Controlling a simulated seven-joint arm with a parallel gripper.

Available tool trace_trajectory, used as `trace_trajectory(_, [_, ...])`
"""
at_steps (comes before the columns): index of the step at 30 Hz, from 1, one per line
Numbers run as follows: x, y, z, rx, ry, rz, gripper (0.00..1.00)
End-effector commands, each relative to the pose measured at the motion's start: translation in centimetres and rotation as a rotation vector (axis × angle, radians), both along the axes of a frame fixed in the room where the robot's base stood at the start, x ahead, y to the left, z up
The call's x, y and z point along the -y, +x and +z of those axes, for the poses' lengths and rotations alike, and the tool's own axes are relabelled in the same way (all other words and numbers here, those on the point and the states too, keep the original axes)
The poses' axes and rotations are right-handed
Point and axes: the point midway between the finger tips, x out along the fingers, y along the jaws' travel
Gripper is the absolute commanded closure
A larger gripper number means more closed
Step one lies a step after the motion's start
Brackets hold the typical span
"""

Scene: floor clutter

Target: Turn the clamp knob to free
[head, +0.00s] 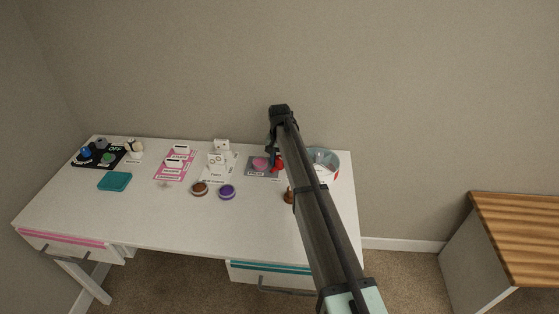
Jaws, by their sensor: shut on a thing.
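My gripper (273,156) reaches over the right part of the white desk, fingers pointing down. It is shut on a small red knob (278,166), which is partly hidden by the gripper and my arm. The red knob stands at the right edge of a grey plate (252,172) that also bears a round pink button (261,163). The plate's white label is too small to read surely, so I cannot tell the knob's marked positions or which way it is turned.
A clear round bowl (322,160) stands right of my arm. Brown (199,188) and purple (227,192) round pieces lie in front. Pink panel (175,166), black panel (88,160) and teal box (115,181) are further left. The desk's front left is clear.

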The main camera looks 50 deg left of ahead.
Motion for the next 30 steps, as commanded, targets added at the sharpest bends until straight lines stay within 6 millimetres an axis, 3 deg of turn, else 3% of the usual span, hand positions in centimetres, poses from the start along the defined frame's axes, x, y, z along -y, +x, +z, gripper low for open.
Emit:
trace_trajectory(15, [0.22, -0.19, -0.03, -0.003, -0.006, 0.027, 0.93])
trace_trajectory(16, [0.22, -0.19, -0.03, -0.003, -0.006, 0.027, 0.60])
trace_trajectory(23, [0.17, -0.12, -0.03, -0.002, -0.004, 0.024, 0.38])
trace_trajectory(30, [0.10, -0.07, 0.02, -0.001, -0.002, 0.022, 0.37])
